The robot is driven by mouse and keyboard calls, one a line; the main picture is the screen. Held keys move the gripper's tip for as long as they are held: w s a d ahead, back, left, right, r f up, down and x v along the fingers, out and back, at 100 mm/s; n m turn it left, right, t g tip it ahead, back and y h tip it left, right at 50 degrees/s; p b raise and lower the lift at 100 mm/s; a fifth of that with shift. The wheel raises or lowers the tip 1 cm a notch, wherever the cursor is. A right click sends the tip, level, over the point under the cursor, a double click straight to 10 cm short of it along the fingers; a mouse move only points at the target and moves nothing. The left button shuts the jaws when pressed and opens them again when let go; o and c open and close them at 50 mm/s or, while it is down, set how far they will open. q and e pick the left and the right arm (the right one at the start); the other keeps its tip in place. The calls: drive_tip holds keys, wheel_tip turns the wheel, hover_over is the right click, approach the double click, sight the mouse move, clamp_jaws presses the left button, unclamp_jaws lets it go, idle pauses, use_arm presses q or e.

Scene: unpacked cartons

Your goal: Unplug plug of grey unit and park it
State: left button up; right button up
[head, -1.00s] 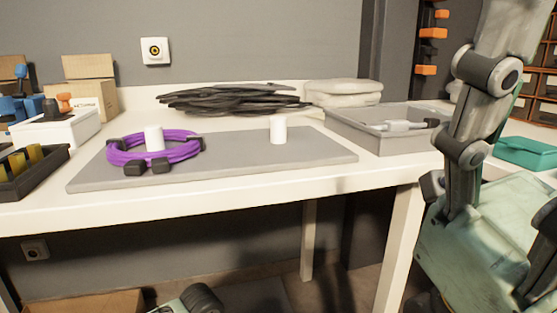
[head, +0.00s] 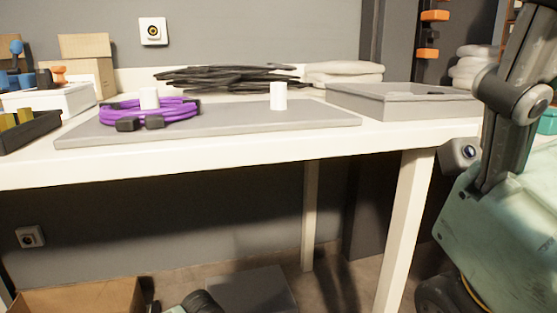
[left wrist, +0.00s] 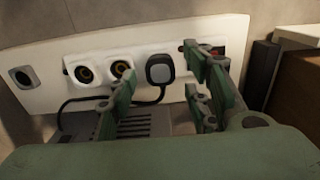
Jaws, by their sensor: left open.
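In the left wrist view a dark grey plug (left wrist: 160,68) sits in a white socket panel (left wrist: 40,100) on the wall. A black cable (left wrist: 85,101) loops left and down from it. A grey vented unit (left wrist: 135,128) stands below the panel, partly hidden by my gripper. My left gripper (left wrist: 158,76) is open, its green fingers on either side of the plug's position in the picture. I cannot tell if they touch it. In the head view only part of my left arm shows at the bottom edge.
A white table (head: 250,152) stands above, with a grey board (head: 230,122), white pegs, a purple cable coil (head: 180,112) and a grey tray (head: 400,105). Under it are an open carton (head: 75,298) and a wall socket (head: 29,237). A dark upright object (left wrist: 262,75) stands right of the panel.

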use_arm(q)
drive_tip(key=shift+f+b, duration=0.4)
drive_tip(key=shift+f, duration=0.45)
idle(0.6)
drive_tip(key=shift+c, duration=0.4)
drive_tip(key=shift+a, duration=0.1)
clamp_jaws()
drive_tip(key=shift+r, duration=0.2)
drive_tip(key=shift+r+p, duration=2.2)
drive_tip(key=shift+r, duration=0.65)
